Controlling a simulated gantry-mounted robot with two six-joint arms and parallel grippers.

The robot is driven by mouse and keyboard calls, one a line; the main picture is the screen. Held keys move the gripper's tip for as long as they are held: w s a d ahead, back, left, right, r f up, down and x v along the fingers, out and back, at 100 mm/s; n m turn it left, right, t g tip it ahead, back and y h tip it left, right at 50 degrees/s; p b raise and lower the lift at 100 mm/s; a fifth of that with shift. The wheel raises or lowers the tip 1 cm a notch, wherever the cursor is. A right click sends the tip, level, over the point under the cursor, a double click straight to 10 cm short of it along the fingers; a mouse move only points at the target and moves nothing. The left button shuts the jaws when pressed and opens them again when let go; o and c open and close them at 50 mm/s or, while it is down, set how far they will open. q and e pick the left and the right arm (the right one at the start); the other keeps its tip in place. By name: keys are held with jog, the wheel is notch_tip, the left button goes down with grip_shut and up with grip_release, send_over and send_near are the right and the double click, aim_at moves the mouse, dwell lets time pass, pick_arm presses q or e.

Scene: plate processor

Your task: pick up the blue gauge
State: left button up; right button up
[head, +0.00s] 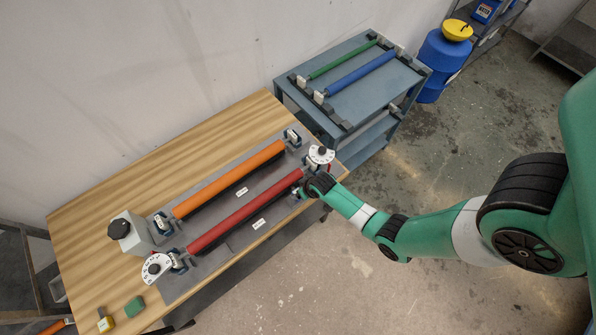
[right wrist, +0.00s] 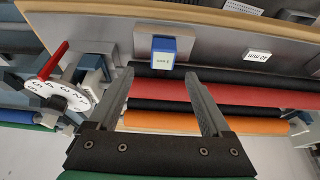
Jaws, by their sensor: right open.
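The blue gauge (right wrist: 163,52) is a small blue block with a white label. In the right wrist view it sits on the grey metal plate, beside the end of the red roller (right wrist: 230,93). In the head view my right gripper largely hides that spot. My right gripper (right wrist: 160,76) is open, its two fingers pointing toward the gauge, which shows between and just beyond the fingertips. I cannot tell whether the fingers touch it. In the head view my right gripper (head: 299,190) is at the right end of the red roller. My left gripper is not in view.
The orange roller (head: 230,178) lies parallel to the red one. A white dial (head: 320,155) stands close to my right gripper. A green block (head: 134,306) and a yellow block (head: 106,324) lie at the wooden table's near left. A grey-blue cart (head: 345,97) holds green and blue rollers.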

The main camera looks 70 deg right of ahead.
jog(key=b+x, duration=0.5)
jog(key=shift+s+a+f, duration=0.15)
jog(key=shift+a+f, duration=0.1)
jog(key=shift+a, duration=0.1)
jog(key=shift+d, duration=0.1)
jog(key=shift+r, duration=0.15)
grip_shut()
